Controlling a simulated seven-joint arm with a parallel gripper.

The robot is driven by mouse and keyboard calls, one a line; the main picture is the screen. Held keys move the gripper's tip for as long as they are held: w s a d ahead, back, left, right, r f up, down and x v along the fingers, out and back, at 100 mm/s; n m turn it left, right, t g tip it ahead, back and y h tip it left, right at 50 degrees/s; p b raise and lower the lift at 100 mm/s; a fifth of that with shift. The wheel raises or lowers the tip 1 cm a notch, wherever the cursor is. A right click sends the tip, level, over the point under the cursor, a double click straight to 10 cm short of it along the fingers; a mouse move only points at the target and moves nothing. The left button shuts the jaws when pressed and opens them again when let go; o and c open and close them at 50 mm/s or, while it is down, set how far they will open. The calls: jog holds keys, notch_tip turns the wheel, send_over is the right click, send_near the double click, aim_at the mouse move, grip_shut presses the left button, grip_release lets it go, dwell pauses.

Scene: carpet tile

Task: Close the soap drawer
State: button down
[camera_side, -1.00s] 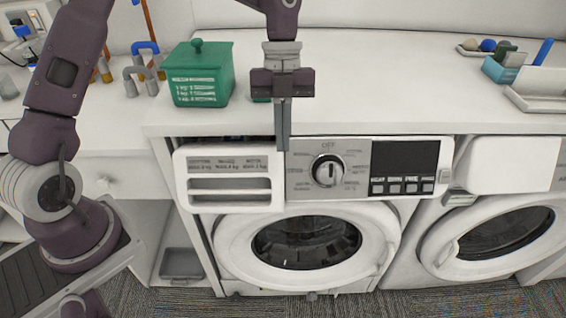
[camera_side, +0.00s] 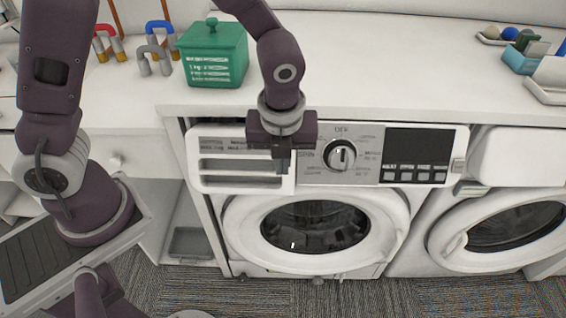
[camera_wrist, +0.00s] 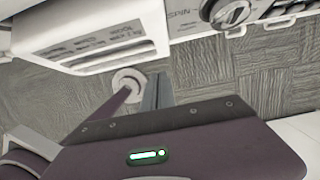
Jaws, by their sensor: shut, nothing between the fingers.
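The soap drawer (camera_side: 240,181) is the white, slotted front at the left of the washing machine's panel. It stands out a little from the panel, and its lower edge hangs slightly below the panel's. In the wrist view the drawer (camera_wrist: 95,52) fills the upper left, with its labels and slots showing. My gripper (camera_side: 282,166) is shut and empty, pointing down in front of the drawer's right end. Its fingers (camera_wrist: 153,92) show below the drawer's right part in the wrist view. I cannot tell whether they touch it.
The washing machine's dial (camera_side: 340,155) and dark display (camera_side: 416,145) lie right of the drawer, with the round door (camera_side: 315,228) below. A green box (camera_side: 212,55) stands on the white counter (camera_side: 390,65). A second machine (camera_side: 515,160) is at the right.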

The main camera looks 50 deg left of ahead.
jog(key=w+a+f, duration=0.1)
jog(key=f, duration=0.2)
jog(key=w+a+f, duration=0.1)
jog(key=shift+w+a+f, duration=0.35)
jog(key=shift+w+a, duration=0.1)
jog(key=shift+w+a, duration=1.65)
